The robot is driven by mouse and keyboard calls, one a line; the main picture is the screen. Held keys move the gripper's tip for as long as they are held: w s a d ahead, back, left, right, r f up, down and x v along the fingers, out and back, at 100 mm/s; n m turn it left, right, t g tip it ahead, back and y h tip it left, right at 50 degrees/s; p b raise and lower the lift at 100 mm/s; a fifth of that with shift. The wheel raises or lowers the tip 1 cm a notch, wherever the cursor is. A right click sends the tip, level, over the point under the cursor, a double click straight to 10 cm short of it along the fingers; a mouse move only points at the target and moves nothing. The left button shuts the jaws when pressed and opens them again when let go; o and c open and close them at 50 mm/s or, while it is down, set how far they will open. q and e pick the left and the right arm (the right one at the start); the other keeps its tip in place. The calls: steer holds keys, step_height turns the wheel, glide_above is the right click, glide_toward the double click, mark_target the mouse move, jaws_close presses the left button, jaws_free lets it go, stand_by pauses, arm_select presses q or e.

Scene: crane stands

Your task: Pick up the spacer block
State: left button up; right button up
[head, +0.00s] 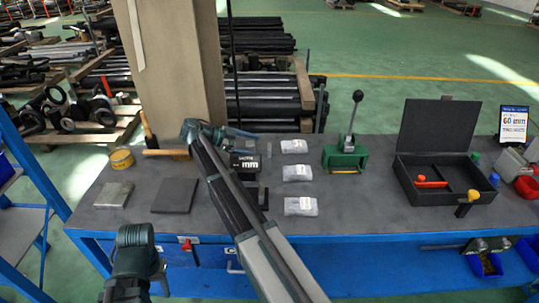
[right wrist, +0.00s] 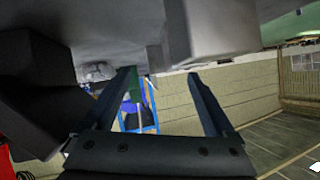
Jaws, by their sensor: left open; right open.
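No thing is labelled as the spacer block. A grey metal block (head: 113,194) lies flat at the table's left, with a dark flat plate (head: 173,197) to its right. Small dark pieces (head: 263,196) stand beside my right arm, partly hidden by it. My right gripper shows in the right wrist view (right wrist: 163,85) with its fingers apart and nothing between them.
A black box marked mm (head: 245,163) stands beside my right arm. Several clear bags (head: 299,173), a green press (head: 345,155) and an open black case (head: 437,160) stand to the right.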

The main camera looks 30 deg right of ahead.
mark_target(266, 156)
steer(key=shift+b+x, duration=1.25)
steer(key=shift+x, duration=1.55)
jaws_close()
